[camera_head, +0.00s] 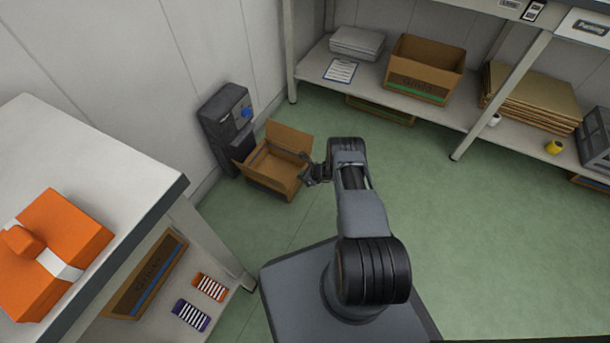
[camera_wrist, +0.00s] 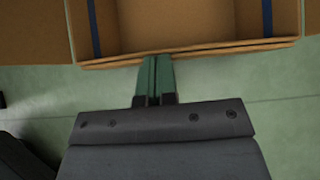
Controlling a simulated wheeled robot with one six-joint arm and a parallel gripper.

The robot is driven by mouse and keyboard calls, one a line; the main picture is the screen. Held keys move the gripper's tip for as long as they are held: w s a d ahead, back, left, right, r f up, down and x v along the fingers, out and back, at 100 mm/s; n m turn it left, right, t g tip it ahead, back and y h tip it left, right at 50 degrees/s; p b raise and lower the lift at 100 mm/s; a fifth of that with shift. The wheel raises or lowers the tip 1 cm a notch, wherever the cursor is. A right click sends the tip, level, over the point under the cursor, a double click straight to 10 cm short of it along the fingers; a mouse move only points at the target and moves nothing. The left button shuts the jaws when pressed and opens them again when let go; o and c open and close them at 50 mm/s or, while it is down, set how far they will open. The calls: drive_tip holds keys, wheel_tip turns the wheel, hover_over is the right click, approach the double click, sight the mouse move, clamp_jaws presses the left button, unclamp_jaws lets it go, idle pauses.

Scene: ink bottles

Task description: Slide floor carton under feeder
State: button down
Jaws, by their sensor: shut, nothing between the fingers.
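An open cardboard carton (camera_head: 274,172) stands on the green floor in the head view, flaps spread. The dark grey feeder (camera_head: 227,122) with a blue knob stands against the wall, just behind and left of the carton. My gripper (camera_head: 311,173) is low at the carton's right side in the head view. In the wrist view the carton (camera_wrist: 180,52) fills the top, showing its near wall edge and dark blue strips inside. My gripper (camera_wrist: 155,62) is shut and empty there, its tips at the near wall; I cannot tell whether they touch.
A white table (camera_head: 75,150) with an orange box (camera_head: 50,255) stands at the left. A shelf (camera_head: 400,98) along the back holds a carton (camera_head: 425,70) and flat cardboard (camera_head: 530,95). The green floor (camera_head: 420,220) to the right is clear.

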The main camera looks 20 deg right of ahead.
drive_tip(key=shift+d, duration=0.25)
drive_tip(key=s+d+f+p+v, duration=0.1)
drive_tip(key=p+v, duration=0.3)
drive_tip(key=v, duration=0.8)
drive_tip(key=shift+s+d+f, duration=0.2)
drive_tip(key=shift+s+d, duration=0.05)
drive_tip(key=shift+s, duration=0.3)
